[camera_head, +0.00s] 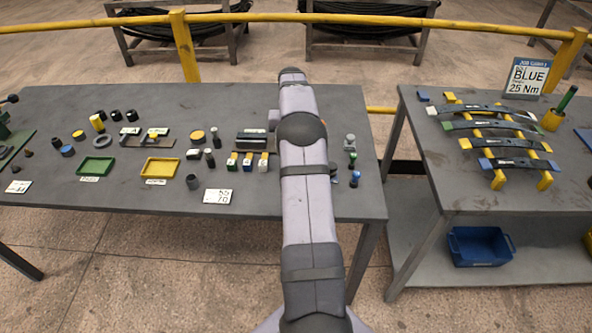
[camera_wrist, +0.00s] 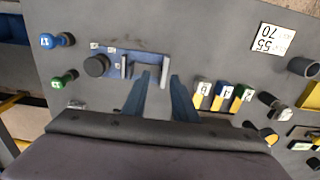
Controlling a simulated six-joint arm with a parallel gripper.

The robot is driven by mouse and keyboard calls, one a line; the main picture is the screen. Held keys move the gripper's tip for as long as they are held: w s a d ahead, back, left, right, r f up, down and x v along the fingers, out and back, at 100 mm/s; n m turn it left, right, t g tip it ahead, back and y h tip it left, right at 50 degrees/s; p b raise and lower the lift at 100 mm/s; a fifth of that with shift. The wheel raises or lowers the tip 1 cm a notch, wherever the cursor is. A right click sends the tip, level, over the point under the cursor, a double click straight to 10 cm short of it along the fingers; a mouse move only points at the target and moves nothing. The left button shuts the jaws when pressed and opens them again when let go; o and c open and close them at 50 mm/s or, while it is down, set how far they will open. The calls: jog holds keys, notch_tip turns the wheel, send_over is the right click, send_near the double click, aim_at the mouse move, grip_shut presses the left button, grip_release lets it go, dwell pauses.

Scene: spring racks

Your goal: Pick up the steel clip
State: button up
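In the wrist view my gripper (camera_wrist: 161,77) points down at the table with its two blue-grey fingers apart and nothing seen between them. Just past the fingertips, slightly left, a small grey U-shaped piece (camera_wrist: 126,68) stands at a blue-grey fixture (camera_wrist: 112,74); it may be the steel clip, but I cannot tell for sure. A dark round knob (camera_wrist: 97,65) sits on the same fixture. I cannot tell whether the fingers touch anything. In the head view my arm hides the gripper and most of this fixture.
Blue (camera_wrist: 63,40) and green (camera_wrist: 64,79) knobs stand left of the fixture. Several colour-marked blocks (camera_wrist: 222,96) stand right of the fingers. A green tray (camera_head: 96,166), a yellow tray (camera_head: 160,167) and a white 55/70 card (camera_head: 218,196) lie on the table. A second table (camera_head: 480,196) holds curved springs.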

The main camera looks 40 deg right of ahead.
jog(key=shift+w+f+p, duration=0.1)
jog(key=shift+f+p, duration=1.1)
jog(key=shift+f, duration=1.4)
grip_shut()
